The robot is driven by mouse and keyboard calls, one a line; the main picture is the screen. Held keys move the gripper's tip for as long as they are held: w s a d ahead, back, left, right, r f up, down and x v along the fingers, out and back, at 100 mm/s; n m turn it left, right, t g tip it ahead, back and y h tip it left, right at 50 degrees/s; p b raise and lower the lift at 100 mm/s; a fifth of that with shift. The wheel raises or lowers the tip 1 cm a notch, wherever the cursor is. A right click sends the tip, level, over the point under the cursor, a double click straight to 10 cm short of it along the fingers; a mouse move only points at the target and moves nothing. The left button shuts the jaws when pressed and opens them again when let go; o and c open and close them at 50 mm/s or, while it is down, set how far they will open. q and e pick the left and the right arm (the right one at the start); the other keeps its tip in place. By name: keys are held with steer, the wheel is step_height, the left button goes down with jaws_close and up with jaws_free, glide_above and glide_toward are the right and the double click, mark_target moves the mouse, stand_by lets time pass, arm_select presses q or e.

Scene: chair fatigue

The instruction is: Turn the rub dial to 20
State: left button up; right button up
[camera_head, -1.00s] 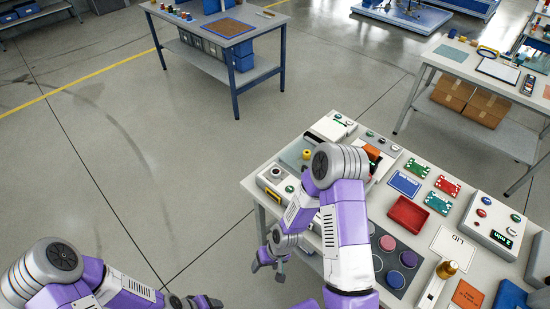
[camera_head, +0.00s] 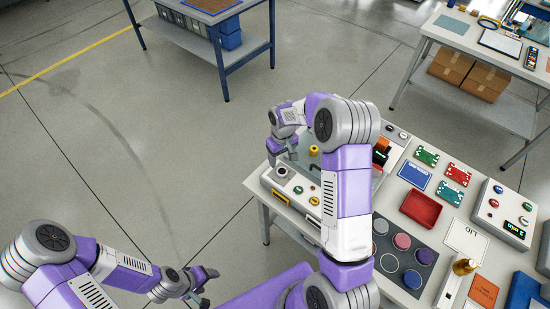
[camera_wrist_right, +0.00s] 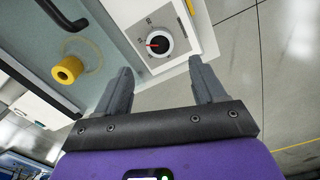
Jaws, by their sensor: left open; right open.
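The rub dial (camera_wrist_right: 158,44) is a black knob with a red pointer on a round white face, set in a pale panel. Its pointer points left in the right wrist view; the small numbers around it are too small to read surely. It also shows in the head view (camera_head: 281,171) at the near left corner of the rub machine. My right gripper (camera_wrist_right: 160,70) is open and empty, its fingers apart on either side below the dial in the wrist view, not touching it. My left gripper (camera_head: 207,283) is open and empty over the floor, away from the table.
A yellow knob (camera_wrist_right: 67,69) and a black bent handle (camera_wrist_right: 62,14) sit beside the dial. A red tray (camera_head: 422,209), circuit boards and a timer box (camera_head: 501,215) stand on the table's right. Floor left of the table is clear.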

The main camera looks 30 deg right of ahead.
mark_target(282, 171)
steer(key=f, duration=0.6)
steer(key=shift+s, duration=0.4)
steer(key=shift+f, duration=0.6)
steer(key=shift+w, duration=0.1)
steer(key=c, duration=1.1)
steer(key=shift+o, duration=0.2)
